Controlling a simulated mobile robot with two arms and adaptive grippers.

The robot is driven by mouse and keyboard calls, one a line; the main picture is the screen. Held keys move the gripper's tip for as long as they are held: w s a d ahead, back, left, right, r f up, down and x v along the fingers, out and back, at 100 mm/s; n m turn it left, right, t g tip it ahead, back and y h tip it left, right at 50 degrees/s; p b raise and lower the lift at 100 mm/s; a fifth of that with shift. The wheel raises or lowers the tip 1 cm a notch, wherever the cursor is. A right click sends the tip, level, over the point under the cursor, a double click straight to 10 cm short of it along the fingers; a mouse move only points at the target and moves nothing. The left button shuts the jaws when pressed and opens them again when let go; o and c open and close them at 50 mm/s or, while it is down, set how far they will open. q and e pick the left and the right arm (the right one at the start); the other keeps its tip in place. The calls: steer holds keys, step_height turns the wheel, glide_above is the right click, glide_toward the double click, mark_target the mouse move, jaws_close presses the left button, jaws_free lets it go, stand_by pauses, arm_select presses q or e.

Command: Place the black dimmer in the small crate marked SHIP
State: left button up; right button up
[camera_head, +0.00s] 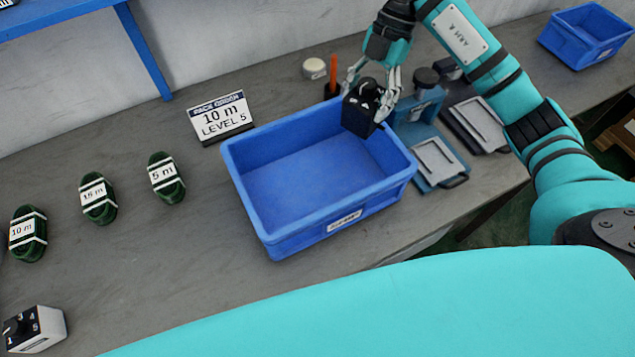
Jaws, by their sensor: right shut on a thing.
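My right gripper (372,85) is shut on the black dimmer (359,115), a dark box with a knob on top. It holds the dimmer over the far right part of a blue crate (244,212). I cannot tell how far the dimmer is above the crate floor. The crate looks empty, and the white label on its front is too small to read. My left gripper is not in view.
Green cable coils (98,200) and a white dial box (40,327) lie at left. Blue-grey devices (438,160), a white jar (315,68) and an orange-handled tool (333,72) stand near the crate.

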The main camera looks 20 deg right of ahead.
steer(key=m, duration=0.1)
steer(key=m+t, duration=0.1)
steer(key=m, duration=0.2)
steer(key=shift+d+r+t+y, duration=0.1)
steer(key=shift+d+t+y, duration=0.2)
steer(key=shift+t, duration=0.1)
steer(key=shift+f+m, duration=0.3)
steer(key=shift+m, duration=0.1)
step_height(320, 180, down, 17)
steer(key=p, duration=0.2)
steer(key=shift+f+p, duration=0.2)
steer(key=shift+p, duration=0.15)
steer(key=o, duration=1.2)
steer(key=shift+o, duration=0.2)
steer(key=shift+r, duration=0.1)
steer(key=b+v, duration=0.2)
steer(key=v, duration=0.9)
steer(key=shift+r, duration=0.4)
steer(key=shift+d, duration=0.15)
